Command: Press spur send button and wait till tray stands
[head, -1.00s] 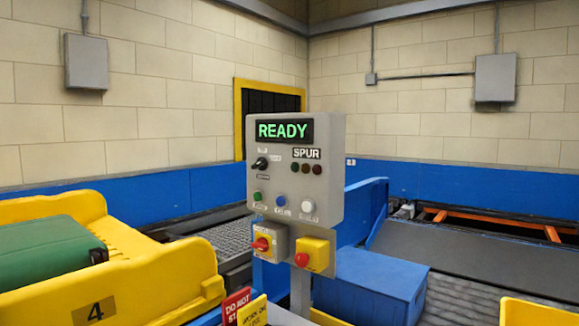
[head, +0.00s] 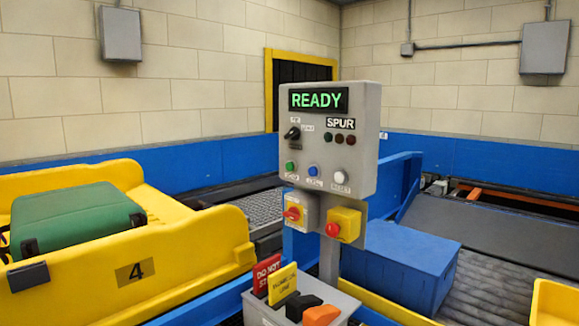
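The grey control panel (head: 355,166) stands upright on a post in the middle of the head view. Its display (head: 319,100) reads READY in green, with the label SPUR below it. A row under the selector knob (head: 292,133) holds a green button (head: 291,166), a blue button (head: 313,170) and a white button (head: 340,177); their small labels are hard to read. A yellow tray (head: 180,262) marked 4 sits at left with a green suitcase (head: 75,218) in it. Neither gripper shows in the head view.
Below the panel are a red rotary switch (head: 294,213) and a red button on a yellow box (head: 344,224). A blue box (head: 400,262) stands right of the post. A small grey box (head: 262,312) with signs and black and orange parts is in front. Conveyor belting (head: 500,285) lies at right.

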